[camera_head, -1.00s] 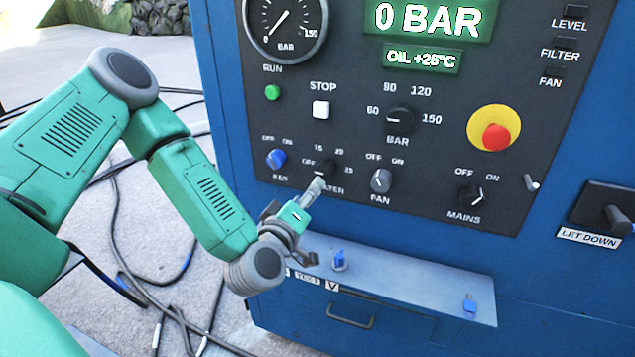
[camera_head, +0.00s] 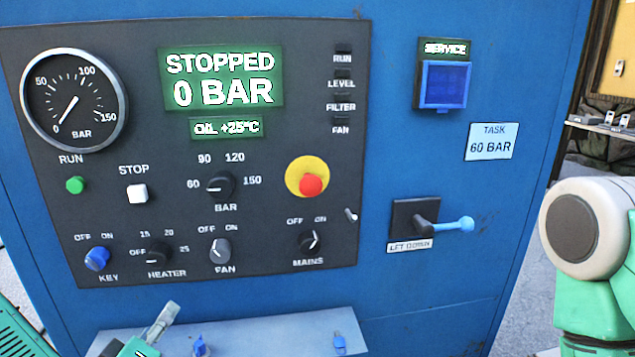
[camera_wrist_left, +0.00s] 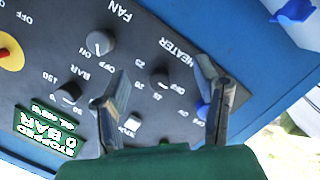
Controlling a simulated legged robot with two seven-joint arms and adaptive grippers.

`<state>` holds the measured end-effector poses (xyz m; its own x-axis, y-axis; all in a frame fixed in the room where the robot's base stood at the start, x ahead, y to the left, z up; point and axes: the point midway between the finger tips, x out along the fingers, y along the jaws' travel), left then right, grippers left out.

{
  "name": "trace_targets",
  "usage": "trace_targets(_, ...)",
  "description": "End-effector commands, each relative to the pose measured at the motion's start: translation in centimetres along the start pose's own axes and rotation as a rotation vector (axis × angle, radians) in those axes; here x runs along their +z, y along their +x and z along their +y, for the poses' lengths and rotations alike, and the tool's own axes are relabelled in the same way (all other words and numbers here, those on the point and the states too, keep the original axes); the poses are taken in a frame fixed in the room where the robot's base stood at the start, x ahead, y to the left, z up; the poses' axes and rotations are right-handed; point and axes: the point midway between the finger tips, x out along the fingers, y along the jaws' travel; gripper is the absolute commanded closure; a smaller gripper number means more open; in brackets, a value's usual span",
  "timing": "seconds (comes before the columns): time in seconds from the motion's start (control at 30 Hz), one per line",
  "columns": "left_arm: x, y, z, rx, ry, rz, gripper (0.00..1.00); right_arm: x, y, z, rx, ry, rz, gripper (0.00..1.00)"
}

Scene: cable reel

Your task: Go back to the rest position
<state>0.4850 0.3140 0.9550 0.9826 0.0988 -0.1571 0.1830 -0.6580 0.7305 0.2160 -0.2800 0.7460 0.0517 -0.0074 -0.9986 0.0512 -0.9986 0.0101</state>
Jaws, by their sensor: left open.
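My left gripper (camera_head: 160,325) shows at the bottom left of the head view, below the heater knob (camera_head: 158,252) and in front of the shelf's left part. In the left wrist view its two fingers (camera_wrist_left: 163,100) stand apart with nothing between them. They face the dark control panel (camera_wrist_left: 145,45), with the heater knob (camera_wrist_left: 160,77) seen beyond the gap. Most of the left arm is out of the head view. A white and green link of my right arm (camera_head: 585,230) shows at the right edge; its gripper is not visible.
The blue cabinet (camera_head: 400,330) fills the middle. Its shelf (camera_head: 270,335) juts out at the bottom with blue keys on it. The let-down lever (camera_head: 455,225) sticks out right of the panel. The display (camera_head: 222,78) reads STOPPED, 0 BAR.

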Motion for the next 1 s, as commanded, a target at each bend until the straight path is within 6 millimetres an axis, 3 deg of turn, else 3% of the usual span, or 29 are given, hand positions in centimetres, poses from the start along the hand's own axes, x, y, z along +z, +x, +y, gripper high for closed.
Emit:
trace_targets(0.03, 3.4, -0.7, -0.8, -0.013, 0.056, -0.110, 0.44, 0.1, 0.5, 0.0, 0.000, 0.000, -0.001, 0.60)
trace_targets(0.1, 8.1, -2.4, -2.6, -0.047, 0.147, -0.285, 0.44, 0.1, 0.9, 0.0, 0.000, 0.000, -0.001, 0.60)
trace_targets(0.2, 14.1, -6.0, -6.0, -0.108, 0.292, -0.544, 0.44, 0.1, 1.6, 0.0, 0.000, 0.000, -0.001, 0.60)
trace_targets(0.33, 19.2, -12.2, -11.6, -0.212, 0.492, -0.862, 0.44, 0.2, 2.4, 0.0, 0.000, 0.000, -0.001, 0.60)
trace_targets(0.4, 20.3, -15.5, -14.5, -0.276, 0.592, -1.011, 0.44, 0.2, 2.8, 0.0, 0.000, 0.000, -0.001, 0.60)
trace_targets(0.5, 20.5, -19.3, -17.9, -0.364, 0.711, -1.173, 0.44, 0.2, 3.2, 0.0, 0.000, 0.000, -0.001, 0.60)
trace_targets(0.6, 20.0, -21.7, -19.9, -0.428, 0.784, -1.274, 0.44, 0.2, 3.5, 0.0, 0.000, 0.000, -0.001, 0.60)
trace_targets(0.73, 19.4, -23.0, -20.9, -0.467, 0.822, -1.327, 0.44, 0.2, 3.5, 0.0, 0.000, 0.000, -0.001, 0.60)
trace_targets(1.0, 19.4, -23.1, -20.9, -0.470, 0.822, -1.330, 0.44, 0.2, 3.5, 0.0, 0.000, 0.000, -0.001, 0.60)
